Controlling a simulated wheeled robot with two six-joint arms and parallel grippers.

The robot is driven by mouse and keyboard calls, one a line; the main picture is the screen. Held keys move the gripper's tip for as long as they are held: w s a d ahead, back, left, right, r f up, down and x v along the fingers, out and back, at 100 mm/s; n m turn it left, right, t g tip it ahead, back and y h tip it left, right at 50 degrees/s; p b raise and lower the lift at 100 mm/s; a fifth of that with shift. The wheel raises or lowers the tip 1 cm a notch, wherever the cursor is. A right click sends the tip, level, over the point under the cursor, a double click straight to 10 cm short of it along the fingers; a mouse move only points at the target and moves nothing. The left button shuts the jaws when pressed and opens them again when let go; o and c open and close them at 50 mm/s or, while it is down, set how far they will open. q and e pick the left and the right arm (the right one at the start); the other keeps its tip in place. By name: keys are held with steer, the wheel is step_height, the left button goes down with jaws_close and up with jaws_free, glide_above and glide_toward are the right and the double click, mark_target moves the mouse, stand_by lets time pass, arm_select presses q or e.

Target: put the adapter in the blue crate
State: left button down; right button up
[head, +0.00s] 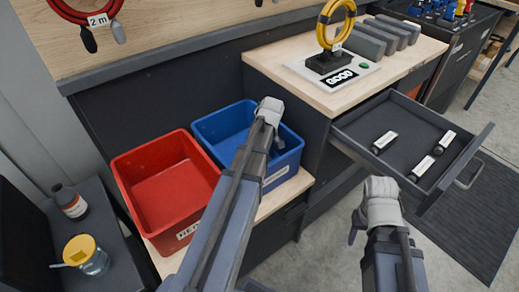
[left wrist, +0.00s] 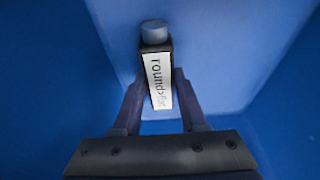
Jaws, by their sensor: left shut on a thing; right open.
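The adapter (left wrist: 156,72) is a small dark block with a grey round end and a white label that reads "round>flat", partly hard to read. My left gripper (left wrist: 156,105) is shut on it, with a finger on each side. Blue walls of the blue crate (head: 221,125) surround it in the left wrist view (left wrist: 60,60). In the head view my left gripper (head: 268,112) is over the blue crate's opening, and the adapter is hidden there. My right gripper (head: 378,195) is open and empty in front of the drawer.
A red crate (head: 137,160) stands left of the blue one. An open drawer (head: 365,118) at right holds three labelled adapters (head: 421,168). A bottle (head: 70,202) and yellow-lidded jar (head: 87,256) stand at left.

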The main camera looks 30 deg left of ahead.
arm_select(q)
steer(key=shift+f+b, duration=0.55)
steer(key=shift+c, duration=2.2)
jaws_free()
steer(key=shift+r, duration=0.1)
steer(key=shift+r, duration=0.1)
steer(key=shift+r+p, duration=0.75)
steer(key=shift+p, duration=0.2)
steer(key=p+v, duration=1)
steer(key=v, duration=0.1)
steer(key=shift+p, duration=0.4)
steer(key=shift+d+r, duration=0.1)
